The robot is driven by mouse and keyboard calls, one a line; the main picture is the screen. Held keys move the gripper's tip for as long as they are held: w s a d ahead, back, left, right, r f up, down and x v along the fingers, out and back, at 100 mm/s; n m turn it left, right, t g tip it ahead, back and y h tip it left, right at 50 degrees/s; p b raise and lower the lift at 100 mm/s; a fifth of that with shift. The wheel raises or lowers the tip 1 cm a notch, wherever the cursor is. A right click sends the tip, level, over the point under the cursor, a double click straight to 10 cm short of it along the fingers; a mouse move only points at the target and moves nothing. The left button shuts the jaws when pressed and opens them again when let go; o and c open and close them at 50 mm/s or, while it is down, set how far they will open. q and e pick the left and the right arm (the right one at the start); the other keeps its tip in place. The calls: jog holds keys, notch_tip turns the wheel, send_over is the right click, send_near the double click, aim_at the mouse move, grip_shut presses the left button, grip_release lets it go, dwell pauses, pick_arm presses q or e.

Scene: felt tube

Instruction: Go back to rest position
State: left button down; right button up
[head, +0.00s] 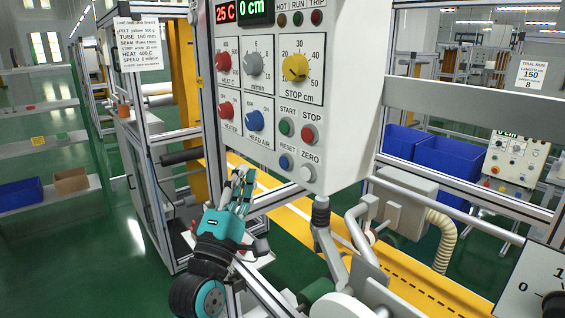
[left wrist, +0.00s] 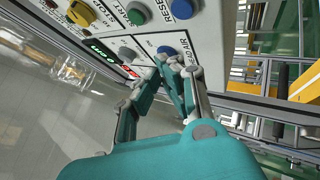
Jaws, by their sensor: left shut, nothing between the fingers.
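My left gripper (head: 243,178) is teal with grey fingers. In the head view it points up below the lower left edge of the white control panel (head: 320,110). In the left wrist view its fingers (left wrist: 168,62) are drawn together with nothing between them, in front of panel faces with coloured buttons. I cannot tell whether the fingertips touch anything. The panel carries a blue HEAD AIR knob (head: 255,120), a green START button (head: 287,127), a red STOP button (head: 308,134) and a yellow STOP cm knob (head: 295,68). My right gripper is not in view.
Aluminium frame bars (head: 145,150) stand to the left of the panel. Below it are a grey bracket (head: 365,265) and a ribbed hose (head: 444,240). Blue crates (head: 450,165) and a smaller panel (head: 515,160) are at the right. Green floor (head: 100,245) is open at the left.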

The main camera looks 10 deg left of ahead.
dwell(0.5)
pick_arm(q)
jog(key=s+d+f+m+g+h, duration=0.1)
jog(key=s+f+m+g, duration=0.2)
jog(key=f, duration=0.5)
jog(key=s+d+f+m+g, duration=0.1)
jog(key=f+m+g, duration=0.25)
jog(key=f, duration=0.45)
jog(key=s+d+f+m+g+h, duration=0.1)
jog(key=s+f+m+g, duration=0.2)
jog(key=f, duration=0.6)
jog(key=s+a+f+m+g+y, duration=0.2)
jog(key=s+f+m+g, duration=0.35)
jog(key=s+f, duration=0.5)
jog(key=s+a+f+m+g+y, duration=0.1)
jog(key=s+f+m+g, duration=0.5)
jog(key=s, duration=0.7)
notch_tip(320, 180, down, 30)
jog(key=s+g+b, duration=0.1)
jog(key=b, duration=0.3)
jog(key=s+a+f+g+b, duration=0.1)
jog(key=s+a+f+b, duration=0.1)
jog(key=s+f, duration=1.5)
notch_tip(320, 180, down, 3)
jog(key=shift+a+f+b, duration=0.1)
jog(key=shift+a+b, duration=0.2)
jog(key=shift+a, duration=0.4)
